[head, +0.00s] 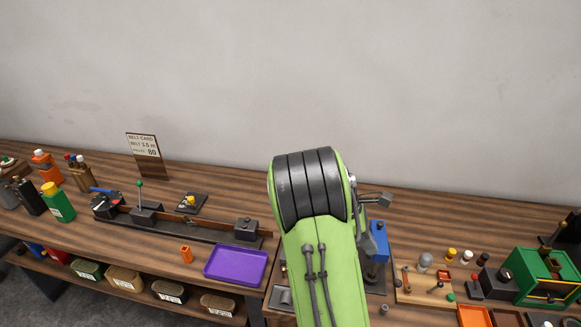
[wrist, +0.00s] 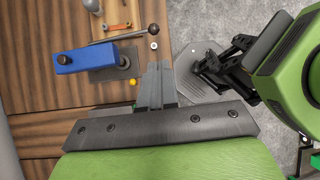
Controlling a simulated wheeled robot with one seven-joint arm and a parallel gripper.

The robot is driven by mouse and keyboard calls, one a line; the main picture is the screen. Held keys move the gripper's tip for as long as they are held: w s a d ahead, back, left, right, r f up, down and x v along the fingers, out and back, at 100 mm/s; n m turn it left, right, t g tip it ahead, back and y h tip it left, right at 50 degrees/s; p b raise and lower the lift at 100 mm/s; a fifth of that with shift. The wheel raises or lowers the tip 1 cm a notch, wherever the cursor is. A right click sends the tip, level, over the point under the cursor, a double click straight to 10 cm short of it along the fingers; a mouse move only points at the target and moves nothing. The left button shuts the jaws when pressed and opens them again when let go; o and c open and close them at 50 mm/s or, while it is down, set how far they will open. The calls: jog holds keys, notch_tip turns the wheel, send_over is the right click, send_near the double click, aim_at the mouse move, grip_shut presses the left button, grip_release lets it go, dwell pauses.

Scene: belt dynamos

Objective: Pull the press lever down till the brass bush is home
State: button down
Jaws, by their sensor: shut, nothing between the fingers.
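The blue press (head: 378,243) stands on the bench just right of my green arm, which partly hides it. The wrist view shows the press's blue head (wrist: 85,59) from above. The press lever (wrist: 125,37) is a thin rod beside the head, ending in a dark ball knob. My gripper (wrist: 158,66) is shut and empty, its fingertips a little apart from the knob in the picture. In the head view my arm hides the gripper. I cannot make out the brass bush for sure; a small yellow round piece (wrist: 132,82) shows near the press's grey base.
A purple tray (head: 236,265) and a long dark rail fixture (head: 180,226) lie to the left. A green box machine (head: 545,277) and a wooden board with small parts (head: 425,288) are to the right. A grey plate (wrist: 195,60) lies beyond the bench edge in the wrist view.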

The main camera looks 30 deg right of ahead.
jog(key=shift+a, duration=0.15)
jog(key=s+a+r+m+t+y+b, duration=0.1)
jog(key=s+a+m+t+b, duration=0.1)
jog(key=a, duration=0.7)
jog(key=s+a+r+m+t+y+b, duration=0.1)
jog(key=s+a+m+t+b, duration=0.1)
jog(key=a, duration=0.7)
jog(key=s+a+r+m+t+y+b, duration=0.2)
jog(key=a+m+t, duration=0.3)
jog(key=a, duration=0.5)
jog(key=shift+s+m+t+b, duration=0.4)
jog(key=shift+s+t+b, duration=0.25)
jog(key=shift+t, duration=0.25)
jog(key=shift+w, duration=0.15)
